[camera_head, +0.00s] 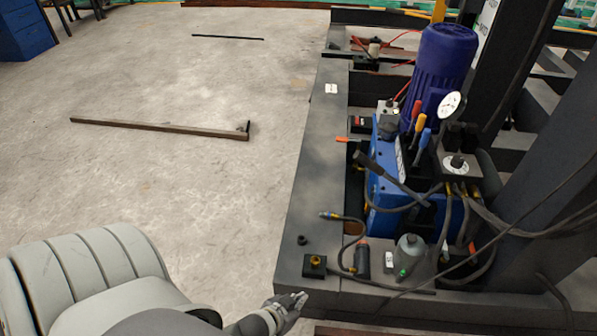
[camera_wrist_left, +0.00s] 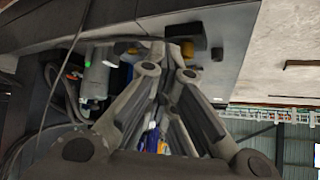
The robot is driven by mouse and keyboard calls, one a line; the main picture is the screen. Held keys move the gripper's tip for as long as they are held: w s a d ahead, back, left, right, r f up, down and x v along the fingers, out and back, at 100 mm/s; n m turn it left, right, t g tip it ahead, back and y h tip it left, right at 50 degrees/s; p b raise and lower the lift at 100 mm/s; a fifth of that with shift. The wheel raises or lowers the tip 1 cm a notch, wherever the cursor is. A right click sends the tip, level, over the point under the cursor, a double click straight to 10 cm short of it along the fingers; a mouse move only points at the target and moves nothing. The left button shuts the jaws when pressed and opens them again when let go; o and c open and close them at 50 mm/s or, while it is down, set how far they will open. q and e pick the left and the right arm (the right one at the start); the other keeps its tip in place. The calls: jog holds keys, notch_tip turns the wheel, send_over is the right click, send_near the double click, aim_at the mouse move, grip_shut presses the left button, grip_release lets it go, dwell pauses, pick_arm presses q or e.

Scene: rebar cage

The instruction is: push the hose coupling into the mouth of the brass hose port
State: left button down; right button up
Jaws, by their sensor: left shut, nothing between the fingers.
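The brass hose port (camera_head: 315,261) stands on a small black block near the front left corner of the dark bench frame. It also shows in the left wrist view (camera_wrist_left: 188,51), partly behind the fingertips. The hose coupling (camera_head: 330,215), with a blue and brass end, lies on the frame behind the port, on a dark curved hose. I cannot make it out surely in the left wrist view. My left gripper (camera_head: 299,298) is shut and empty, in front of the port and apart from the coupling. Its fingers also show in the left wrist view (camera_wrist_left: 171,47). My right gripper is not seen.
A grey bottle (camera_head: 409,252) and a dark cylinder (camera_head: 362,258) stand right of the port. A small black knob (camera_head: 302,240) sits behind it. A blue pump unit (camera_head: 388,180) with hoses fills the frame's middle. The floor (camera_head: 200,200) at left is mostly clear.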

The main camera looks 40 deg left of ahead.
pick_arm(q)
jog(key=shift+s+d, duration=0.3)
jog(key=shift+s, duration=0.6)
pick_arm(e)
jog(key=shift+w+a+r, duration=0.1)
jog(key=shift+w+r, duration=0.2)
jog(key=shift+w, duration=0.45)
pick_arm(q)
jog(key=shift+s, duration=0.2)
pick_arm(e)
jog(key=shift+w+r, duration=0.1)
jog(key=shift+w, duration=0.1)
pick_arm(q)
jog(key=c, duration=2.2)
grip_release()
jog(key=o, duration=0.5)
jog(key=shift+s, duration=0.1)
jog(key=shift+v, duration=3.95)
jog(key=shift+d+f, duration=0.1)
jog(key=shift+d, duration=0.05)
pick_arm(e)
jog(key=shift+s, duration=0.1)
